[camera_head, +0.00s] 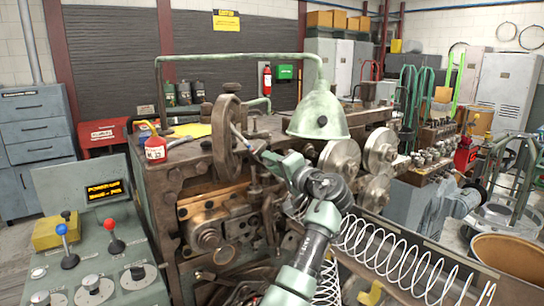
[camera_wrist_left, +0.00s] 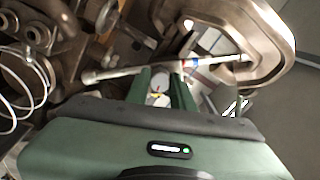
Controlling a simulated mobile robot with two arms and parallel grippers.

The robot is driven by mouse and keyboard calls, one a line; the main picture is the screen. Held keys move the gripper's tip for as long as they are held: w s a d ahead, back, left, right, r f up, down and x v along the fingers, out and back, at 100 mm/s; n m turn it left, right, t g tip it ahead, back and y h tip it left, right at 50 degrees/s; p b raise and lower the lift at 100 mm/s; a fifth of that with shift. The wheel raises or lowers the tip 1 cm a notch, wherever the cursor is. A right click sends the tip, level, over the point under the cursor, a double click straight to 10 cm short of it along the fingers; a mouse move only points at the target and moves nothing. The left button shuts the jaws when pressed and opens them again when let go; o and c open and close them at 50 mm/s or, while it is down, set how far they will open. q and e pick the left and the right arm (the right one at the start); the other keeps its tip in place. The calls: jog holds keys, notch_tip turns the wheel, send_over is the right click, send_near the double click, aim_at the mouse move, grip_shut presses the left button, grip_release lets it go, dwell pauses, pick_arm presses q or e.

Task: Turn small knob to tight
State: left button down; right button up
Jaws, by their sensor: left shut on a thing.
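My left gripper (camera_head: 262,153) is in front of the coiler, just right of its large upright handwheel (camera_head: 219,128). In the left wrist view its two green fingers (camera_wrist_left: 163,80) are shut on a thin metal rod (camera_wrist_left: 118,73) that runs across the picture. The rod has blue and red bands right of the fingers and reaches the bronze wheel rim (camera_wrist_left: 262,78). A separate small knob cannot be made out at the fingertips. Round dial knobs (camera_head: 92,283) sit on the grey control panel at lower left, well apart from the gripper. My right gripper is not in view.
A green lamp shade (camera_head: 320,117) hangs close above my left arm. Coiled white spring wire (camera_head: 385,250) lies right of the arm. A red and white oil can (camera_head: 155,149) stands on the machine top. Levers with blue and red balls (camera_head: 111,224) rise from the panel.

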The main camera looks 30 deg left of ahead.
pick_arm(q)
jog(key=shift+r+m+p, duration=0.15)
jog(key=shift+m+p, duration=0.55)
jog(key=shift+m, duration=0.4)
jog(key=c, duration=1.2)
grip_release()
jog(key=shift+w, duration=0.1)
jog(key=b+v, duration=0.2)
jog(key=v, duration=0.6)
jog(key=shift+b, duration=0.4)
jog(key=shift+f, duration=0.2)
